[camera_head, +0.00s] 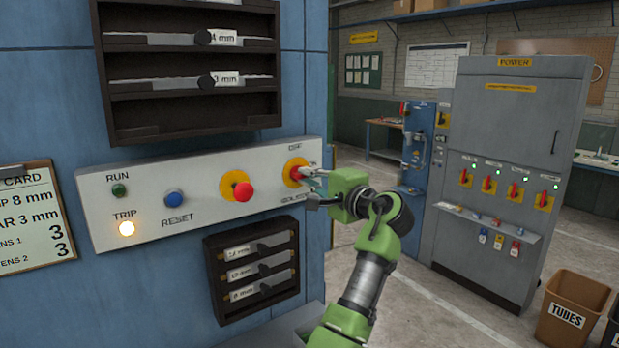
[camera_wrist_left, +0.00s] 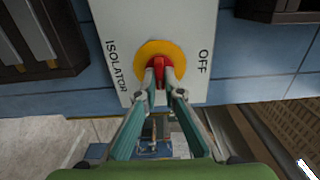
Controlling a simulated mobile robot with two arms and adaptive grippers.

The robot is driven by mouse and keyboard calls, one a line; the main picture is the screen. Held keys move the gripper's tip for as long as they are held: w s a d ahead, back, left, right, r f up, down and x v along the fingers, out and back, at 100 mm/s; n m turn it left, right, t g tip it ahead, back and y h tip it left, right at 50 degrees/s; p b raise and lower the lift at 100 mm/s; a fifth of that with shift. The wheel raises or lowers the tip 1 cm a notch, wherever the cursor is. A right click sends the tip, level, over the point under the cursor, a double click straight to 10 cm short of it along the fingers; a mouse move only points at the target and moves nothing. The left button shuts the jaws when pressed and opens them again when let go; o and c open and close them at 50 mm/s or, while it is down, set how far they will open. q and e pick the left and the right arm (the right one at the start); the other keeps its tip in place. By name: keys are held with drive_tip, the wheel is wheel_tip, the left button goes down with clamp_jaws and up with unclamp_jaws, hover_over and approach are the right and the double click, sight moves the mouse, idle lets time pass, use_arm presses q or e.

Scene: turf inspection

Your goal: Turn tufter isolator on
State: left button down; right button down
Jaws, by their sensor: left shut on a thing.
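The tufter isolator is a red rotary handle on a yellow disc (camera_head: 295,171) at the right end of the white control panel (camera_head: 208,195). OFF is printed above it, ON to its right and ISOLATOR below. My left gripper (camera_head: 305,174) reaches it from the right, shut on the red handle. In the left wrist view, both fingertips (camera_wrist_left: 161,74) pinch the handle (camera_wrist_left: 159,65) from either side. Its bar points down the picture, not toward the OFF mark at right. The ON mark is hidden there. My right gripper is not in view.
The panel also has a green RUN lamp (camera_head: 120,190), a lit TRIP lamp (camera_head: 126,228), a blue RESET button (camera_head: 174,198) and a red button (camera_head: 243,191). Dark racks (camera_head: 252,270) sit above and below. A grey POWER cabinet (camera_head: 510,130) stands beyond open floor at right.

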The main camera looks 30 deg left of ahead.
use_arm(q)
drive_tip(key=shift+a+r, duration=0.1)
drive_tip(key=shift+r, duration=0.2)
drive_tip(key=c, duration=2.3)
unclamp_jaws()
drive_tip(key=shift+o, duration=0.7)
drive_tip(key=shift+a+f, duration=0.25)
drive_tip(key=v, duration=1.2)
drive_tip(key=shift+f, duration=0.1)
